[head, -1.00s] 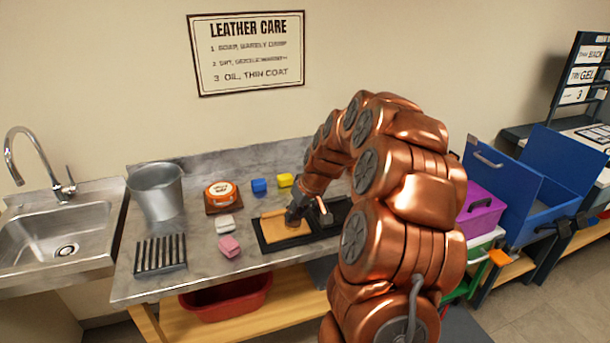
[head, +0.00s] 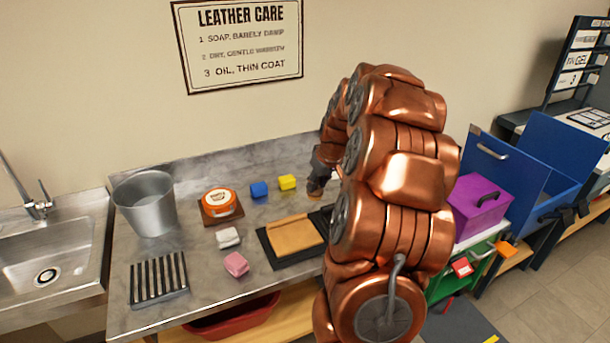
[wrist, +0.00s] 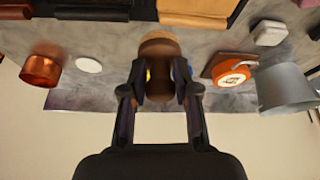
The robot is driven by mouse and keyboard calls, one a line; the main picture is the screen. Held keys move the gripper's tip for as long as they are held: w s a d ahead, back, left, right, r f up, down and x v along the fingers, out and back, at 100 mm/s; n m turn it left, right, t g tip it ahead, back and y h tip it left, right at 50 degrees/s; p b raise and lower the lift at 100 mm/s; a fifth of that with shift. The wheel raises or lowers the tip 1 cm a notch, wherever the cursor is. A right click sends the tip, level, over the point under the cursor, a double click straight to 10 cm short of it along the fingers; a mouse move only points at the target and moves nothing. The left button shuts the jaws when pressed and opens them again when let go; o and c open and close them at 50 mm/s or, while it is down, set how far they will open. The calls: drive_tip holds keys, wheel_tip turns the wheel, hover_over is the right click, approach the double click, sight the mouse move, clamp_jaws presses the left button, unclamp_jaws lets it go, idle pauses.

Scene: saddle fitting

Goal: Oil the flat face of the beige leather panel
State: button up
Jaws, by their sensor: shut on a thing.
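The beige leather panel (head: 297,237) lies flat on a dark mat (head: 268,248) on the steel bench, with a narrow tan strip along its far edge. A corner of the panel also shows at the top of the wrist view (wrist: 197,8). My gripper (head: 317,187) is behind and right of the panel, apart from it. In the wrist view, my gripper (wrist: 158,85) is shut on a brown rounded applicator (wrist: 158,48) with a tan end.
White (head: 228,238) and pink (head: 236,264) blocks, a metal bucket (head: 146,204) and a slatted rack (head: 158,280) are left. In the wrist view, a copper pot (wrist: 41,68) stands near a white disc (wrist: 88,64).

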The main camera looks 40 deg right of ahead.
sight(318, 192)
drive_tip(key=shift+w, duration=0.1)
drive_tip(key=shift+f, duration=2.45)
